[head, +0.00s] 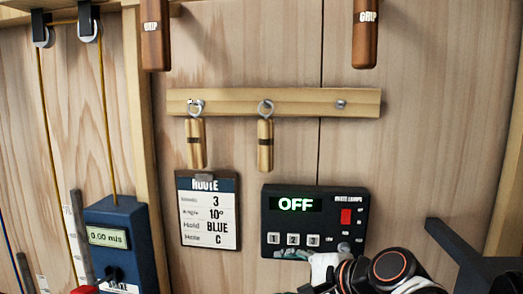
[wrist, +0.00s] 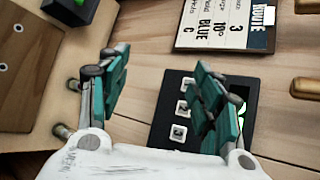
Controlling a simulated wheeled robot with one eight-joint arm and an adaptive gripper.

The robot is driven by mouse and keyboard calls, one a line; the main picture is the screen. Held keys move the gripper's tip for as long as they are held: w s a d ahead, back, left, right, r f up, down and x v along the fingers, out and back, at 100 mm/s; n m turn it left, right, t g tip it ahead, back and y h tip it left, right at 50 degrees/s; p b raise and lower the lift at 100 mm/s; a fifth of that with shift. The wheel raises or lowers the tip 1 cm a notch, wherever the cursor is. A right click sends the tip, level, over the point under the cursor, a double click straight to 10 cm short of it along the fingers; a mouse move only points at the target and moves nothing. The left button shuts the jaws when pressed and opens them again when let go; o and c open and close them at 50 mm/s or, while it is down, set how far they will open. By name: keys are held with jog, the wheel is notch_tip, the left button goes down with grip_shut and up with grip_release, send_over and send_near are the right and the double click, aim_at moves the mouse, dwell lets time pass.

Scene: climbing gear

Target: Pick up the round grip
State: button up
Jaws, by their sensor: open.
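Two brown wooden pieces marked GRIP hang at the top of the head view, a left grip (head: 155,40) and a right grip (head: 366,40). Their upper parts are cut off, and I cannot tell for sure which is the round one. Two slim tan cylinders, a left one (head: 196,145) and a right one (head: 265,147), hang from hooks below. My gripper (wrist: 160,65) is open and empty, with teal finger pads, in front of the lower edge of the OFF panel. In the head view it is low, well below both grips, and partly hidden by my wrist.
The wooden rail (head: 320,105) has a bare hook at right. Below are the route board (head: 209,222) and the black OFF panel (head: 330,238). A blue meter box (head: 118,240) stands left, and a dark bracket (head: 465,255) juts out right. The upper middle wall is clear.

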jog(key=w+r+m+t+y+p, duration=0.1)
jog(key=w+r+m+p, duration=0.25)
jog(key=r, duration=0.35)
jog(key=w+r+m+t+y+p, duration=0.1)
jog(key=w+r+m+p, duration=0.25)
jog(key=r, duration=0.25)
jog(key=m+t+p, duration=0.3)
jog(key=m+p, duration=0.4)
jog(key=p, duration=0.1)
send_near(271, 145)
jog(key=shift+y, duration=0.4)
jog(key=x, duration=0.6)
jog(key=shift+w+d+f+p, duration=0.1)
jog(key=shift+w+d+p, duration=0.2)
jog(key=shift+d+p, duration=0.05)
jog(key=shift+p+x, duration=0.75)
jog(key=shift+x, duration=2.3)
jog(key=shift+s+a+f, duration=0.1)
jog(key=shift+s+a, duration=0.05)
jog(key=shift+a, duration=0.05)
jog(key=shift+c, duration=0.5)
jog(key=c, duration=1.2)
